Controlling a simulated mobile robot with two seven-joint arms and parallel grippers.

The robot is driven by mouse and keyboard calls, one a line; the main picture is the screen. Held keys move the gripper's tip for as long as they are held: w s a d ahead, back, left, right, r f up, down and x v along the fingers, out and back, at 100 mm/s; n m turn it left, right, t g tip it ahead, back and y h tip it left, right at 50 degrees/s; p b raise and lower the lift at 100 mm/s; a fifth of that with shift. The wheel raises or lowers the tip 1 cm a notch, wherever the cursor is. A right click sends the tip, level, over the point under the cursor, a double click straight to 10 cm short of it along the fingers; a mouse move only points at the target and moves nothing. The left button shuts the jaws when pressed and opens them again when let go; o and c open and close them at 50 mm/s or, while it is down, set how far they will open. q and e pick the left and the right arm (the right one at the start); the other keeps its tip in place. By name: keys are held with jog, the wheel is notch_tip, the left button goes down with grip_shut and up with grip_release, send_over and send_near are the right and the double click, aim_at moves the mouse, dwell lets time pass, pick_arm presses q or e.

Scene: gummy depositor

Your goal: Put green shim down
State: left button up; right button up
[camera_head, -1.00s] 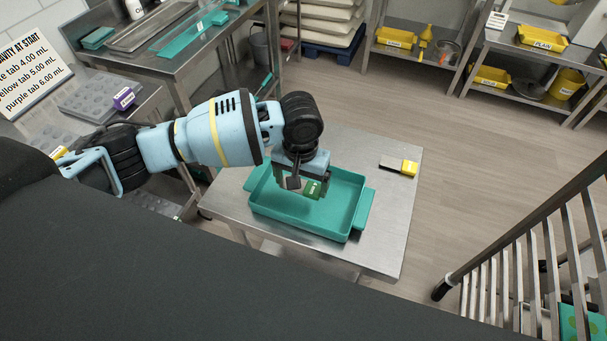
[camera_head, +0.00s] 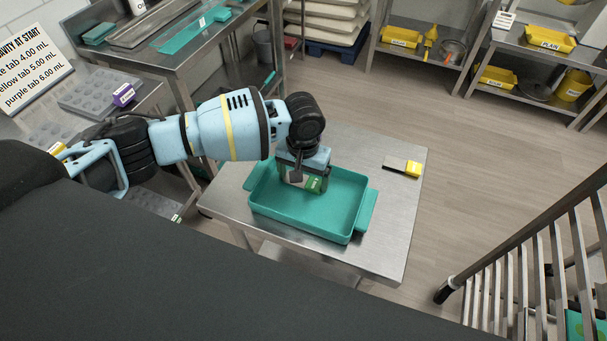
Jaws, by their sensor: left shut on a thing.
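The green shim (camera_head: 312,184) is a small green-tabbed piece. My left gripper (camera_head: 304,183) is shut on it, over the back left part of a teal tray (camera_head: 361,214). The gripper's fingers hide part of the shim, and I cannot tell whether it touches the tray floor. The tray stands on a small steel table (camera_head: 392,242). My right gripper does not show.
A yellow-tabbed shim (camera_head: 404,168) lies on the steel table, right of the tray. A purple tab (camera_head: 123,95) stands by a mould tray at the left. A slatted metal rack (camera_head: 525,262) is at the right. The tabletop right of the tray is mostly bare.

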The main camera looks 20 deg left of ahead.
pick_arm(q)
jog(key=shift+f, duration=0.1)
jog(key=o, duration=0.8)
jog(key=shift+c, duration=0.2)
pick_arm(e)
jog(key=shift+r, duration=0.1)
pick_arm(q)
notch_tip(320, 180, up, 12)
jog(key=p, duration=0.1)
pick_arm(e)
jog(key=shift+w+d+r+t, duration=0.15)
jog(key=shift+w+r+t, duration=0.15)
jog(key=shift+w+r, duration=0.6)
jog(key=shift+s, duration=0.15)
